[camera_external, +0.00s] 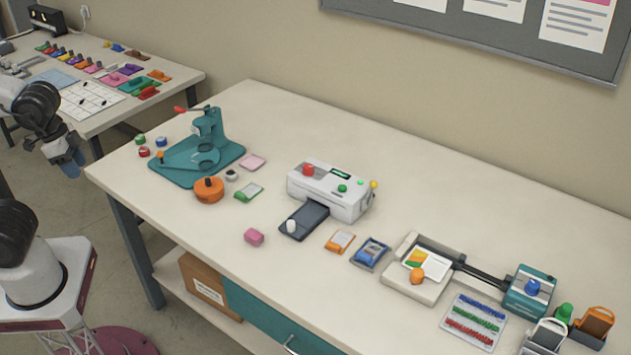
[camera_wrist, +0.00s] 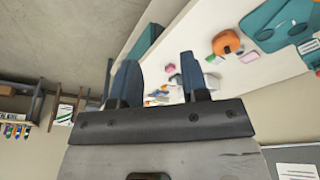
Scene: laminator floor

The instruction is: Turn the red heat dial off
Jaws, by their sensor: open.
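The red heat dial (camera_external: 308,169) sits on the top left of the white laminator (camera_external: 345,208), in the middle of the long table. A green knob (camera_external: 342,188) and a small display are to its right on the same machine. Which way the dial points is too small to tell. My gripper (camera_external: 69,164) is at the far left, off the table's left end, well away from the dial. In the wrist view my gripper (camera_wrist: 158,75) shows two dark blue fingers spread apart with nothing held between them. I cannot make out the dial in the wrist view.
A teal press (camera_external: 195,160) with a red-tipped lever and an orange round container (camera_external: 209,190) stand left of the laminator. A dark feed tray (camera_external: 304,221) juts from its front. A paper trimmer (camera_external: 417,285) and blue-topped device (camera_external: 530,292) are at right.

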